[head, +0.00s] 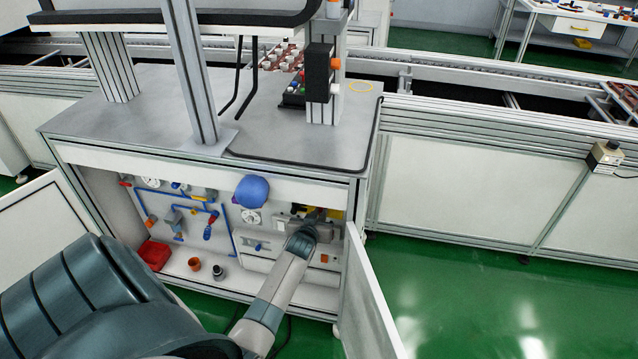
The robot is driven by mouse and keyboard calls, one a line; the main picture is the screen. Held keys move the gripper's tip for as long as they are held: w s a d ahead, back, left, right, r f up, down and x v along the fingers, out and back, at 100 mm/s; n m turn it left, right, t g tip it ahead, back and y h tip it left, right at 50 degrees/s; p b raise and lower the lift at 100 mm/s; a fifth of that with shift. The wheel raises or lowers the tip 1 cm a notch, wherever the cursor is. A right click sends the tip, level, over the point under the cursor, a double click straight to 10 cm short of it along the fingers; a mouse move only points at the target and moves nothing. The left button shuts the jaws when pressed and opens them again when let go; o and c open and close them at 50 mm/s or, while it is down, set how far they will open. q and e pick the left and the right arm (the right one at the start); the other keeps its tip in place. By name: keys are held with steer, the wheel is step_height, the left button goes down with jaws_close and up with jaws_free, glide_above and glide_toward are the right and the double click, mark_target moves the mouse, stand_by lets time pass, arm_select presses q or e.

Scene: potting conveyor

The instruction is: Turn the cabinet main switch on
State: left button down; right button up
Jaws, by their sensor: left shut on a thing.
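The open cabinet (170,262) stands under the workbench, with a panel of fittings inside. The main switch (335,214) is at the panel's right, seen as a patch of yellow and black; its handle is hidden behind my gripper, so I cannot tell its angle. My left gripper (310,219) reaches into the cabinet from below and is shut on the switch. Its fingertips are mostly hidden by my own wrist. My right gripper is not in view.
The cabinet's right door (372,295) stands open close to my forearm; the left door (45,222) is open too. Gauges, blue pipes and valves line the panel. A red box (153,255) and an orange cup (194,264) stand on the cabinet floor. A blue cap (251,191) hangs above.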

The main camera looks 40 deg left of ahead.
arm_select(q)
steer(key=shift+d+f+m, duration=0.1)
steer(key=shift+m, duration=0.2)
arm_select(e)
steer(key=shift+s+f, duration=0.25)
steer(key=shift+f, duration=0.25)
arm_select(q)
steer(key=c, duration=1.8)
jaws_free()
steer(key=shift+o, duration=0.2)
steer(key=shift+s, duration=0.1)
steer(key=p+v, duration=0.1)
steer(key=v, duration=1.6)
steer(key=shift+d, duration=0.2)
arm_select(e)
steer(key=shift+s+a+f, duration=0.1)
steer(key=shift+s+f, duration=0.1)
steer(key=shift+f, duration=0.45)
